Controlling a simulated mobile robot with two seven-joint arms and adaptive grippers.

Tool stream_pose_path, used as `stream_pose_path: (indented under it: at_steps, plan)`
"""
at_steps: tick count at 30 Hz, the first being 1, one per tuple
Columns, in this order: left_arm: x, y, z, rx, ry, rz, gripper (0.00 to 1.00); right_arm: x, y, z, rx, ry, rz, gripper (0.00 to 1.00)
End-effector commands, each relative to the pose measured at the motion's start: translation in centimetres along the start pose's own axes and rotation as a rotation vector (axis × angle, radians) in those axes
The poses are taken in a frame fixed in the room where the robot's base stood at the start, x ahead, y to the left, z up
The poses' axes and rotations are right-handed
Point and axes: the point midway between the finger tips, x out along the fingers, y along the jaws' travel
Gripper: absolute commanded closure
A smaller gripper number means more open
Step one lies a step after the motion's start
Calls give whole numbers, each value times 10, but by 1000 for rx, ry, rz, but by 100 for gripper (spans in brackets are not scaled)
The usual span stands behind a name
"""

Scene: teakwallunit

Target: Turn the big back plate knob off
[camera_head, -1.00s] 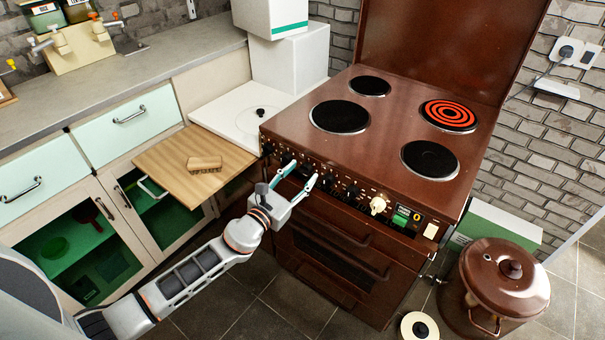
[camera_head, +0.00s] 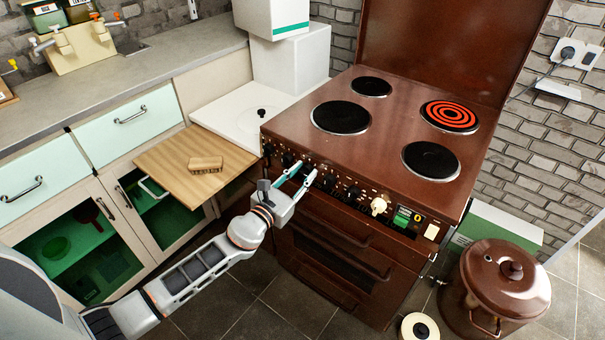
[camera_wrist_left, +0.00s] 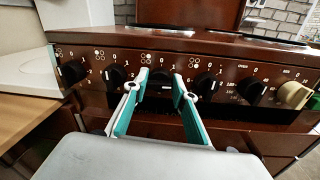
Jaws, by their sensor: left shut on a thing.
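The brown stove (camera_head: 385,110) has four plates on top. The big back plate (camera_head: 449,116) at the right glows red, and the other plates are dark. A row of black knobs runs along its front panel. My left gripper (camera_head: 302,174) is at this panel, left of the cream knob (camera_head: 378,206). In the left wrist view, the fingers (camera_wrist_left: 162,82) are on both sides of a black knob (camera_wrist_left: 160,77), shut on it. The fingers partly hide this knob, so its pointer cannot be read. Black knobs stand close on the left (camera_wrist_left: 115,77) and right (camera_wrist_left: 206,84). My right gripper is not in view.
A brown lidded pot (camera_head: 500,285) stands on the floor at the right. The oven door handles (camera_head: 345,235) lie below the panel.

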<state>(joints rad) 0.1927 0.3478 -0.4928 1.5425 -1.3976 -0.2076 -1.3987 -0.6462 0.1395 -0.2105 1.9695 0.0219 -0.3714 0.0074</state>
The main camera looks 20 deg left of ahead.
Motion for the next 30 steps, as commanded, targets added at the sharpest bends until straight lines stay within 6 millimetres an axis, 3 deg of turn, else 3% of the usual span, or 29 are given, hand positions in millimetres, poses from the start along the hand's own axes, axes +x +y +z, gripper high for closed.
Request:
stream_pose_path:
  at_steps: [17,30]
  plan:
    - [0,-1,2,-475,33,-10,95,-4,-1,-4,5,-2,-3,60]
    - [0,1,2,-892,63,-16,95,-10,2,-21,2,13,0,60]
